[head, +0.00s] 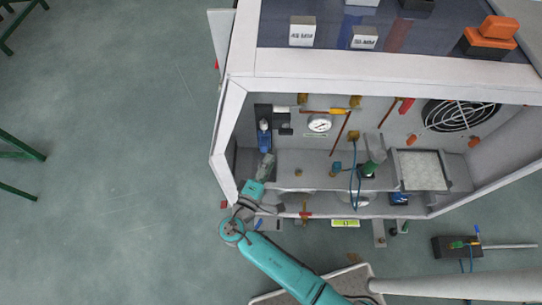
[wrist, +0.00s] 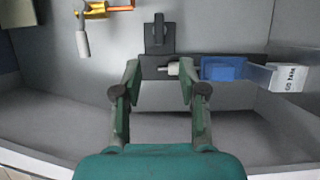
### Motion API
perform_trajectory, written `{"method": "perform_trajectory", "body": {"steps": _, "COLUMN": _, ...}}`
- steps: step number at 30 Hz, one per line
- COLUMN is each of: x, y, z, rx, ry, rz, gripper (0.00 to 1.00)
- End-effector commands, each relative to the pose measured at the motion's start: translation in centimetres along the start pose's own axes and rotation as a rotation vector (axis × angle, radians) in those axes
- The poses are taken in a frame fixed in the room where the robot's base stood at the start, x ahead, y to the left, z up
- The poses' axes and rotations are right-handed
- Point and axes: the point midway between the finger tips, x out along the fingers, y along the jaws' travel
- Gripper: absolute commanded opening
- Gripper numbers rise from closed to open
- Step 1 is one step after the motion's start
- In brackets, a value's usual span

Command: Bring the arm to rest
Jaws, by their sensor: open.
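My arm reaches from the bottom of the head view up to the left part of the open generator cabinet (head: 228,120). My gripper (head: 266,160) is inside the cabinet's left end, just below a blue part (head: 264,135). In the wrist view my gripper (wrist: 159,72) is open, with its two fingers apart and nothing held between them. Beyond the fingertips is a black bracket (wrist: 158,38) on the grey wall. The blue part with a white label (wrist: 223,69) lies to the right of the right finger. Whether a finger touches its pale tip I cannot tell.
A round gauge (head: 320,123), orange-handled valves and a fan grille (head: 460,114) line the cabinet's back wall. Labelled blocks (head: 302,31) stand on its top. A brass valve (wrist: 92,10) is at the upper left in the wrist view.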

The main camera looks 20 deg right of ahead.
Motion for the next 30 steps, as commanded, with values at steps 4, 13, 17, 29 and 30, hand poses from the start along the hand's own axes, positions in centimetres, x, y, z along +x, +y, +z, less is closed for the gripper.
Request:
{"method": "perform_trajectory", "body": {"steps": 4, "x": -0.1, "y": 0.0, "z": 0.0, "rx": 0.0, "ry": 0.0, "rz": 0.0, "gripper": 0.42}}
{"method": "perform_trajectory", "body": {"steps": 13, "x": -0.1, "y": 0.0, "z": 0.0, "rx": 0.0, "ry": 0.0, "rz": 0.0, "gripper": 0.42}}
{"method": "perform_trajectory", "body": {"steps": 17, "x": -0.1, "y": 0.0, "z": 0.0, "rx": 0.0, "ry": 0.0, "rz": 0.0, "gripper": 0.42}}
{"method": "perform_trajectory", "body": {"steps": 29, "x": -0.4, "y": -7.8, "z": 8.8, "rx": 0.038, "ry": 0.123, "rz": -0.298, "gripper": 0.42}}
{"method": "perform_trajectory", "body": {"steps": 30, "x": -0.9, "y": -8.7, "z": 10.1, "rx": 0.055, "ry": 0.141, "rz": -0.344, "gripper": 0.42}}
